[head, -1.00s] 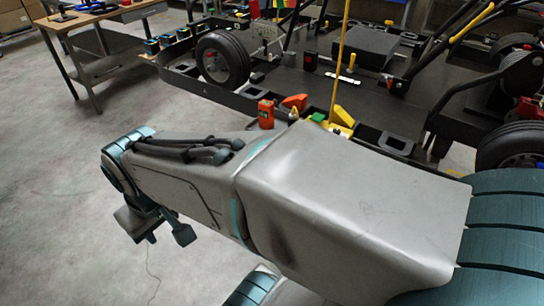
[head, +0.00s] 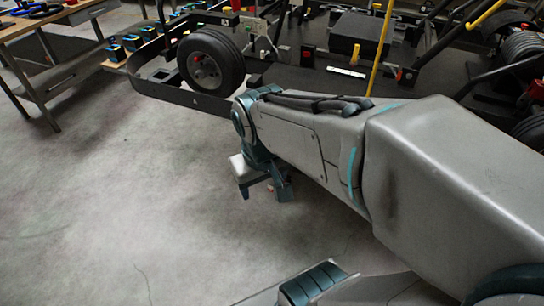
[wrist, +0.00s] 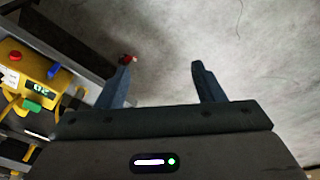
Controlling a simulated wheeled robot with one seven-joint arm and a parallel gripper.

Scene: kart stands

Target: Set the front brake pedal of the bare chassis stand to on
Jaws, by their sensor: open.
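A black kart stand (head: 178,94) with a raised rim fills the back of the head view, with a wheel (head: 210,60) near its left end. I cannot tell whether this is the bare chassis stand, and I cannot make out a front brake pedal. My arm hides part of the stand's near side. My gripper (head: 264,187) hangs over the floor in front of the stand. In the wrist view my gripper (wrist: 161,72) is open with nothing between its fingers and grey floor beyond. A small red thing (wrist: 127,58) shows beside the left fingertip.
A yellow box (wrist: 30,82) with a green display, a red button and a blue lever is at the wrist view's left. A workbench (head: 50,75) stands at the head view's upper left. A yellow pole (head: 381,50) rises behind my arm. The floor at left is clear.

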